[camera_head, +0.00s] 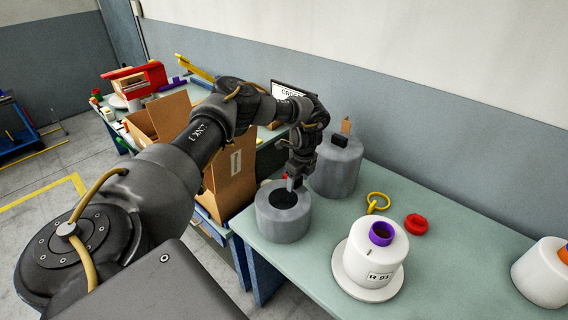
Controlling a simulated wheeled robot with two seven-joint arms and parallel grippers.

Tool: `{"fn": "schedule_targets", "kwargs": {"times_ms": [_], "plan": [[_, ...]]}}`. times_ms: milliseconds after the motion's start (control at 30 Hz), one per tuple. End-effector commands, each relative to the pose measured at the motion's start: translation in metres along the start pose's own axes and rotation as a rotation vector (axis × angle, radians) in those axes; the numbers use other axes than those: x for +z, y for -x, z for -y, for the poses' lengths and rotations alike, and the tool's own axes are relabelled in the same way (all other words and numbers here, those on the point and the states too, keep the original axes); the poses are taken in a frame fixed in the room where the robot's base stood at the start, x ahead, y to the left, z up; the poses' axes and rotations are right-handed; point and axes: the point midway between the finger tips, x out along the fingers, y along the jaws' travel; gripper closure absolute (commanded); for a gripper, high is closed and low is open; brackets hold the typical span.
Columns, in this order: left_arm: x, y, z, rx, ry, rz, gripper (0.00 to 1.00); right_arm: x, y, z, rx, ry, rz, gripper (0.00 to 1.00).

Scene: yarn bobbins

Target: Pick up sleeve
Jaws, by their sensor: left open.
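My left arm comes in from the left, and my left gripper (295,183) points down at the back rim of a short grey cylinder (283,226) with a dark round opening. The gripper is open; I see nothing held in it. I cannot tell whether it touches the rim, or what lies inside the dark opening. No part is clearly marked as the sleeve. A purple ring-shaped sleeve (381,234) sits in the top of a white bobbin (372,262) labelled R 91. A red ring (417,224) lies on the table behind it. My right gripper is not in view.
A taller grey cylinder (336,168) stands just behind the gripper. Another white bobbin (541,273) is at the right edge. A cardboard box (232,175) stands left. The table's right middle is clear.

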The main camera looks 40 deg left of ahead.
Motion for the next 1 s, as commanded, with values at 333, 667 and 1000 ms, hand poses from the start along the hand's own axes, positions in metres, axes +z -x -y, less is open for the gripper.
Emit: {"fn": "schedule_targets", "kwargs": {"times_ms": [333, 667, 1000], "plan": [[0.000, 0.000, 0.000, 0.000, 0.000, 0.000, 0.70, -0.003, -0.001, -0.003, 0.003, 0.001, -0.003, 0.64], [0.000, 0.000, 0.000, 0.000, 0.000, 0.000, 0.97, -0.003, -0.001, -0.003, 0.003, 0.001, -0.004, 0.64], [0.001, 0.013, 0.001, -0.002, 0.000, 0.000, 0.97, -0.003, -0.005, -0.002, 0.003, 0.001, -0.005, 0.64]]}}
